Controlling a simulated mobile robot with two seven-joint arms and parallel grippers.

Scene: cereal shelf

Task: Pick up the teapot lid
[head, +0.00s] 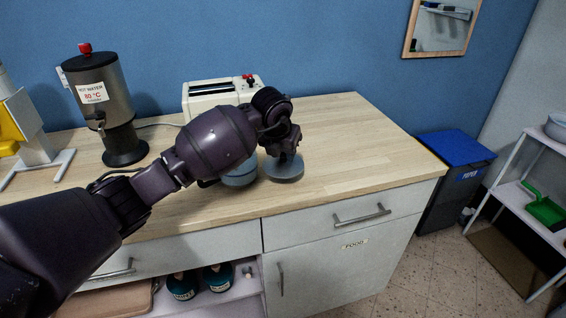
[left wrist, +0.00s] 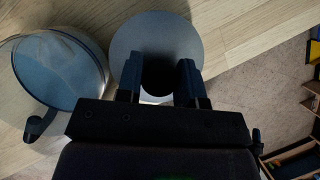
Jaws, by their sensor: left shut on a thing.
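The teapot lid (head: 285,171) is a grey-blue disc over the wooden counter near its front edge. It also shows in the left wrist view (left wrist: 152,27), with a dark knob between my fingers. My left gripper (head: 287,156) points down over the lid and is shut on its knob; the fingers also show in the left wrist view (left wrist: 160,82). I cannot tell whether the lid touches the counter. The round teapot (head: 241,175) stands just left of the lid, partly hidden by my arm. In the left wrist view its top (left wrist: 60,70) looks open. My right gripper is out of view.
A hot water dispenser (head: 108,90) stands at the left and a white toaster (head: 222,93) behind my arm. The counter (head: 350,140) is clear to the right of the lid. A blue-lidded bin (head: 455,148) and a white rack (head: 515,165) stand beyond its right end.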

